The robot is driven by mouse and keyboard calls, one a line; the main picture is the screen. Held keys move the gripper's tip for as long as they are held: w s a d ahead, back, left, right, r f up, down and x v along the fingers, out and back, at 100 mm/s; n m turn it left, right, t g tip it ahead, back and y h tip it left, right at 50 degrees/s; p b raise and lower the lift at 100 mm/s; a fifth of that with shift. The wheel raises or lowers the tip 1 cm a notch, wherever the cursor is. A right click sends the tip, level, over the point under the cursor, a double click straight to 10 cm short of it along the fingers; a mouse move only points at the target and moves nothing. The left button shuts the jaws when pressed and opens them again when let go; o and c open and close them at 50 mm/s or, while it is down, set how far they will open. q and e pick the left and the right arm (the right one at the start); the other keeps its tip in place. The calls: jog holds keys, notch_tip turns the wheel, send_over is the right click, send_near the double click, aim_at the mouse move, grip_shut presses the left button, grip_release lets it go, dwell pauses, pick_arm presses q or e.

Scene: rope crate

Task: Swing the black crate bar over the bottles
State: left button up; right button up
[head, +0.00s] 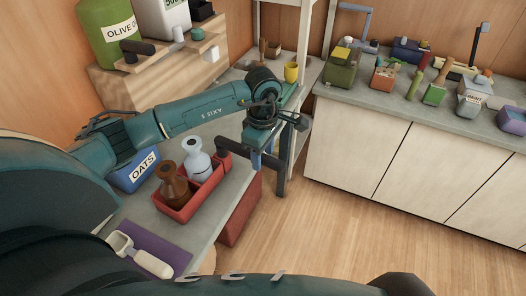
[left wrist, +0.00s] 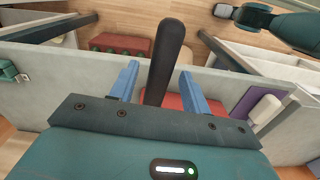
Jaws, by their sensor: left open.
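A red crate (head: 190,204) stands on the grey counter and holds a brown bottle (head: 174,184) and a pale grey bottle (head: 196,160), both upright. The black crate bar (head: 236,149) shows at the crate's far right end, partly hidden by my arm. In the left wrist view the bar (left wrist: 167,55) stands out, dark and round-ended, between the two blue fingers. My left gripper (head: 256,160) is open around the bar, with a gap visible on both sides; it also shows in the left wrist view (left wrist: 160,88).
A blue oats box (head: 139,172) sits behind the crate's left end. A white scoop (head: 144,257) lies on a purple mat (head: 158,238) at the near end. A wooden shelf with an olive can (head: 108,32) stands behind. Open wooden floor (head: 310,225) lies right.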

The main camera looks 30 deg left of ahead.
pick_arm(q)
grip_shut()
pick_arm(e)
jog(key=shift+a, duration=0.15)
jog(key=shift+s, duration=0.1)
pick_arm(q)
jog(key=shift+a, duration=0.15)
